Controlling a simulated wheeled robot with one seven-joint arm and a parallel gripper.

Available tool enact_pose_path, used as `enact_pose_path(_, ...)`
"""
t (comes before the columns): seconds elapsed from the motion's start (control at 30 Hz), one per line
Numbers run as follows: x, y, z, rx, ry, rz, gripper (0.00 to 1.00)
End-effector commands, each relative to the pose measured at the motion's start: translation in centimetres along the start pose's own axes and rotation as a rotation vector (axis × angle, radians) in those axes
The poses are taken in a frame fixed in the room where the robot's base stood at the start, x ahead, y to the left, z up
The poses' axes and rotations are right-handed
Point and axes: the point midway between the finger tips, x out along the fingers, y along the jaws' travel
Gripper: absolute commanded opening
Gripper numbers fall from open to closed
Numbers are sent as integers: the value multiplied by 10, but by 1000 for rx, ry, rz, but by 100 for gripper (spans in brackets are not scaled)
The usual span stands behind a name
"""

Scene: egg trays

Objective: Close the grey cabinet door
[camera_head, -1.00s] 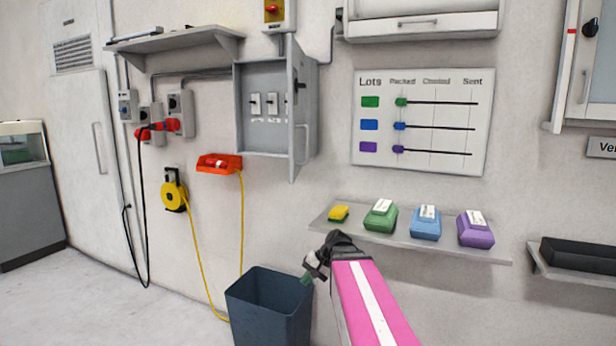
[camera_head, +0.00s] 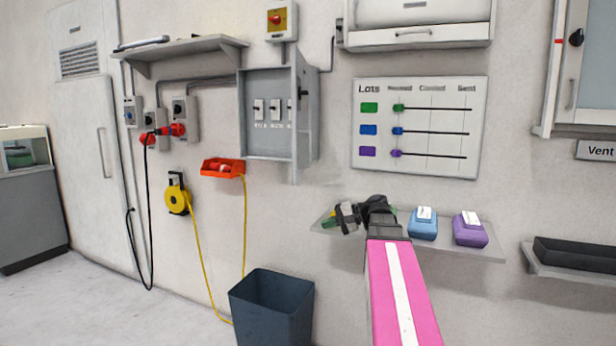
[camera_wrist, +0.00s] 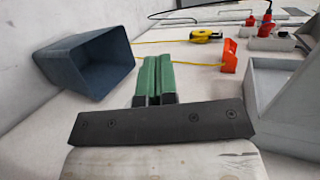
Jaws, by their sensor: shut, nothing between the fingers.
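The grey cabinet (camera_head: 241,115) is on the wall, with several white switches inside. Its door (camera_head: 295,120) is hinged on the right and stands open, sticking out from the wall nearly edge-on in the head view. My gripper (camera_head: 335,220) is below and to the right of the door, in front of the wall shelf, apart from the door. In the wrist view its two green fingers (camera_wrist: 153,75) are together and empty. A grey panel at the right of the wrist view (camera_wrist: 290,105) appears to be part of the cabinet or its door.
The shelf (camera_head: 480,250) holds blue (camera_head: 423,226) and purple (camera_head: 470,231) boxes; my gripper hides its left part. A dark bin (camera_head: 272,305) stands below the cabinet. An orange holder (camera_head: 222,168) with a yellow cord hangs left of the door. A lots board (camera_head: 420,170) is to the right.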

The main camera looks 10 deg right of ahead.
Motion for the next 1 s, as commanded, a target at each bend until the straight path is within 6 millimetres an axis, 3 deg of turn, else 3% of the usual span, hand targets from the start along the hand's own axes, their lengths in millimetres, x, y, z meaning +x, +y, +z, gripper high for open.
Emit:
enact_pose_path(0.1, -47, -50, -3, -28, -11, -139, 0)
enact_pose_path(0.2, -81, -85, 1, -55, -30, -239, 0)
enact_pose_path(0.3, -106, -109, 7, -79, -47, -310, 0)
enact_pose_path(0.43, -124, -126, 12, -99, -62, -359, 0)
enact_pose_path(0.67, -115, -134, 16, -104, -69, -371, 0)
enact_pose_path(1.0, -63, -153, 20, -103, -68, -370, 0)
